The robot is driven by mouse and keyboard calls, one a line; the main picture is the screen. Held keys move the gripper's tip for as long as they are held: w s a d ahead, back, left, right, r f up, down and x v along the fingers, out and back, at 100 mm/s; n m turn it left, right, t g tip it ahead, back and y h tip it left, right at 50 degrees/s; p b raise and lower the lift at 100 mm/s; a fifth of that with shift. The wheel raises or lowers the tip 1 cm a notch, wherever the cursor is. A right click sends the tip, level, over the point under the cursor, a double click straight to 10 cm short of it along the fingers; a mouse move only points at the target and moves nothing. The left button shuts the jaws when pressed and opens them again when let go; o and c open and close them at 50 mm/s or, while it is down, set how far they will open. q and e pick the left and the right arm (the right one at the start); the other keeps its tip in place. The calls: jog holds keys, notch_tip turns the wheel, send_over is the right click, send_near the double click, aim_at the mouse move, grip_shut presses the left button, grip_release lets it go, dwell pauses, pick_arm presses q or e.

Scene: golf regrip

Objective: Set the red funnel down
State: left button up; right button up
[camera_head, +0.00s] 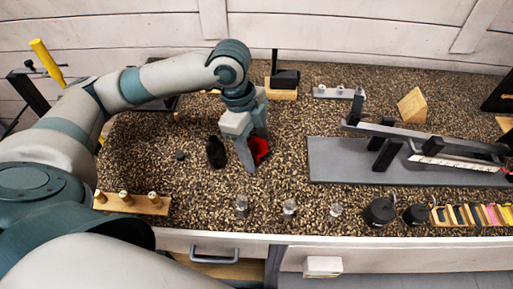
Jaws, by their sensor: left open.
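The red funnel (259,150) sits low at the speckled bench top, at the left middle of the head view. My left gripper (254,158) points down over it, with one finger in front of the funnel and the other behind or beside it. The gripper is open. The fingers partly hide the funnel, so I cannot tell whether they touch it. The funnel appears to rest on the bench. My right gripper is not in view.
A black object (216,152) stands just left of the gripper. Small clear jars (289,209) and black pots (379,212) line the front edge. A grey platform (335,172) with a rail is at right. A wooden peg rack (130,204) is front left.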

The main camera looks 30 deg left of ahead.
pick_arm(q)
jog(key=shift+a+r, duration=0.15)
jog(key=shift+r, duration=0.5)
jog(key=b+v, duration=0.1)
jog(key=v, duration=1)
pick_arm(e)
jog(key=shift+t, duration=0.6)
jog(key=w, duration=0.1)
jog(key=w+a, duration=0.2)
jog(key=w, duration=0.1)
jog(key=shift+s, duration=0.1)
pick_arm(q)
jog(key=shift+f, duration=0.15)
